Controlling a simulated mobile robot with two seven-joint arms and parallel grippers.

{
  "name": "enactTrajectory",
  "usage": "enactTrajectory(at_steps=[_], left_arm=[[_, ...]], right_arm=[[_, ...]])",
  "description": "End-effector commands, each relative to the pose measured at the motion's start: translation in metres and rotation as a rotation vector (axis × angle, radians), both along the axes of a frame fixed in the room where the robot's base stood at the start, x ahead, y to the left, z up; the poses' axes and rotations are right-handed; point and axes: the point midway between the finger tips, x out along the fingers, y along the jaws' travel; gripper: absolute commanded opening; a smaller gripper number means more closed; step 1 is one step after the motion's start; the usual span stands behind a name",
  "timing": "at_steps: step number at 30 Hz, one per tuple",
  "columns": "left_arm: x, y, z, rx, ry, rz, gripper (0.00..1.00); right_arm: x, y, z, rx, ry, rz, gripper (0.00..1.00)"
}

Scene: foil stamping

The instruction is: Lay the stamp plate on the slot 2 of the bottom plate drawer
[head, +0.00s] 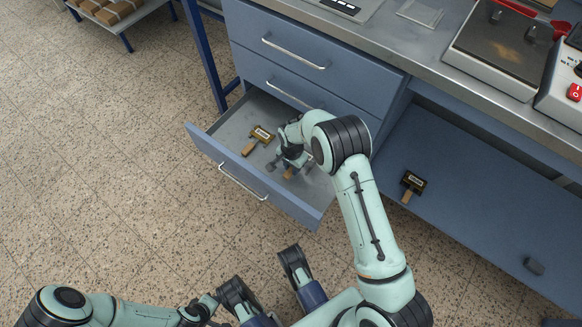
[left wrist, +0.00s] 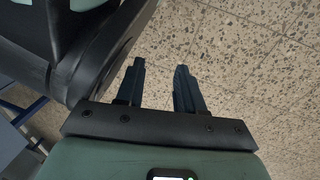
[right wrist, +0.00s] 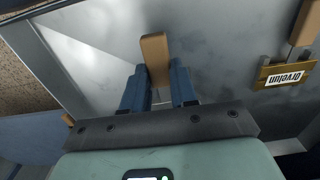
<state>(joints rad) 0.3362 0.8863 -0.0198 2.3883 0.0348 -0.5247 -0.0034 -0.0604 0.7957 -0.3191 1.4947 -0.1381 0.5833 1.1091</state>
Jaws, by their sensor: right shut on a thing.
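The bottom drawer (head: 222,157) is pulled open. My right gripper (head: 287,166) is low inside it. Another stamp plate (head: 262,134) lies in the drawer to the left, and shows in the right wrist view (right wrist: 285,76). My left gripper (left wrist: 160,80) is open and empty over the floor.
A further stamp plate (head: 412,182) lies on the blue lower shelf (head: 470,225) at the right. Two shut drawers (head: 300,52) are above the open one. The worktop (head: 400,45) carries machines.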

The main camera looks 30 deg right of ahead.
Motion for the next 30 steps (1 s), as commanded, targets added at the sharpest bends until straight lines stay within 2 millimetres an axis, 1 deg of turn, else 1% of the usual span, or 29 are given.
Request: enactTrajectory(at_steps=[12,20,30], left_arm=[[0.001,0.0,0.001,0.0,-0.004,0.0,0.37],[-0.011,0.001,-0.009,-0.003,0.037,0.003,0.37],[-0.033,0.004,-0.025,-0.007,0.111,0.009,0.37]], right_arm=[[0.0,0.001,0.0,-0.004,-0.002,0.002,0.0],[0.0,0.001,-0.012,-0.003,-0.001,0.003,0.0],[0.0,0.001,-0.03,-0.003,-0.001,0.002,0.0]])
